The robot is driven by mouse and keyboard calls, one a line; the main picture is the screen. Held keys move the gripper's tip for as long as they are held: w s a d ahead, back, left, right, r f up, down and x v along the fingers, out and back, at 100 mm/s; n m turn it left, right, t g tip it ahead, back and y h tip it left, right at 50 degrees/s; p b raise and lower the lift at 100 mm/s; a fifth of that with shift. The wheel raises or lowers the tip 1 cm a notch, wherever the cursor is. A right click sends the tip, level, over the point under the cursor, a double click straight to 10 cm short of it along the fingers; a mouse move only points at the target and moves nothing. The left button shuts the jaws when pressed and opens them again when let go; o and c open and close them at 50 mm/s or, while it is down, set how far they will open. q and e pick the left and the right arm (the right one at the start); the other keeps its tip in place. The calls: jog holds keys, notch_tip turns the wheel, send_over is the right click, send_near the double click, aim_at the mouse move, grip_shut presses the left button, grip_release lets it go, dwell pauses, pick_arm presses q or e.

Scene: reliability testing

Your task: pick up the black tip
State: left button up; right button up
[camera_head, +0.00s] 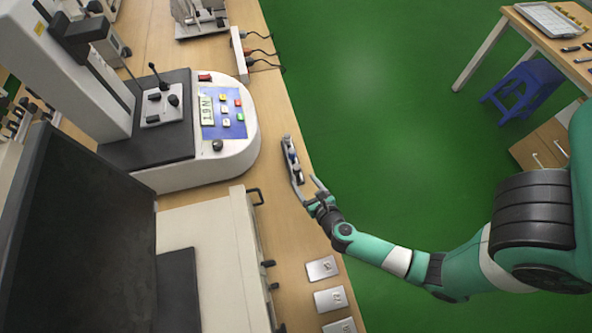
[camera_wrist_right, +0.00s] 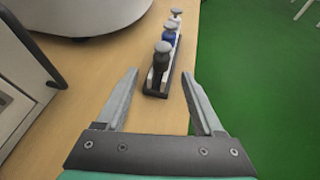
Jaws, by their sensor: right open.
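The black tip (camera_wrist_right: 159,65) stands upright with a grey round top at the near end of a narrow dark holder (camera_wrist_right: 174,86) in the right wrist view. A blue tip (camera_wrist_right: 169,38) and a white tip (camera_wrist_right: 175,23) stand behind it in the same row. In the head view the holder (camera_head: 297,179) lies on the wooden table near its right edge. My right gripper (camera_wrist_right: 160,74) is open and empty, its fingers pointing toward the black tip, which shows between the fingertips. In the head view my right gripper (camera_head: 306,187) is at the near end of the holder. My left gripper is not in view.
A testing machine with a control panel (camera_head: 222,113) stands left of the holder. A white box-like device (camera_head: 215,250) with handles is nearer. Several metal plates (camera_head: 322,268) lie along the table's front right edge. Green floor is open to the right.

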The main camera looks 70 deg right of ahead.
aim_at(298, 173)
jog(key=b+x, duration=0.1)
jog(key=x, duration=0.4)
jog(key=shift+w+d+f, duration=0.1)
jog(key=shift+w+d, duration=0.15)
jog(key=shift+d, duration=0.1)
grip_shut()
